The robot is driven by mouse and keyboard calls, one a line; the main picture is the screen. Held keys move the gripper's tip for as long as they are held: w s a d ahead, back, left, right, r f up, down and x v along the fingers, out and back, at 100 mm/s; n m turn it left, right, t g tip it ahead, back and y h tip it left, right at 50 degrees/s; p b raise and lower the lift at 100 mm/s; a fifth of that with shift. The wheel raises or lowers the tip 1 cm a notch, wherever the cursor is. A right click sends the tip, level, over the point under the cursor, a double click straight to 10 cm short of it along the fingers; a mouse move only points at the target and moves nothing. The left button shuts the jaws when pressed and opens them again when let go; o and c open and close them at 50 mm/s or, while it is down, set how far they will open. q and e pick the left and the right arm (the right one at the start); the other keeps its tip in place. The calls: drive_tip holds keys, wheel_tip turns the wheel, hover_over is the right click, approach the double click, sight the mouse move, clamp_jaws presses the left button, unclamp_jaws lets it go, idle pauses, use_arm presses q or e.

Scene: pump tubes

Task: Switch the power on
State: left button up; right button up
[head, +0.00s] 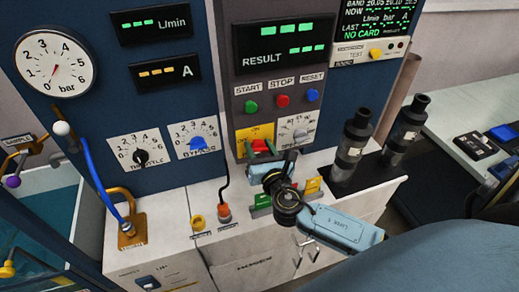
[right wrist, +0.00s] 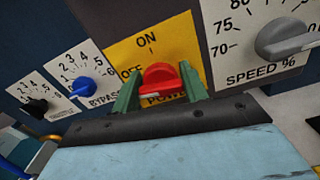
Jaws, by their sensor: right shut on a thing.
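The red power knob (head: 260,146) sits on a yellow plate (head: 244,135) below the start, stop and reset buttons. In the right wrist view the knob (right wrist: 160,76) lies below the word ON and right of the word OFF on its plate (right wrist: 180,35). My right gripper (right wrist: 160,86) has its green fingers on either side of the knob and is shut on it. The knob's grip looks about level, with a white mark at its lower left; its exact setting is hard to tell. My left gripper is not in view.
The speed dial (head: 297,129) is just right of the knob, and the bypass dial (head: 196,143) is to its left. Two dark cylinders (head: 353,148) stand on the ledge at the right.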

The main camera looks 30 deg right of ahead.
drive_tip(key=m+b, duration=0.2)
drive_tip(key=m, duration=0.2)
drive_tip(key=shift+f+m, duration=0.15)
drive_tip(key=shift+m, duration=0.15)
drive_tip(key=m+b, duration=0.1)
drive_tip(key=m, duration=0.2)
drive_tip(key=shift+d+m+b, duration=0.15)
drive_tip(key=shift+m+b, duration=0.15)
drive_tip(key=m+b, duration=0.1)
drive_tip(key=m, duration=0.3)
drive_tip(key=shift+f+m+b, duration=0.1)
drive_tip(key=shift+m+b, duration=0.4)
drive_tip(key=shift+m, duration=1.6)
drive_tip(key=o, duration=1)
drive_tip(key=b+v, duration=0.2)
drive_tip(key=v, duration=1.1)
drive_tip(key=shift+s, duration=0.2)
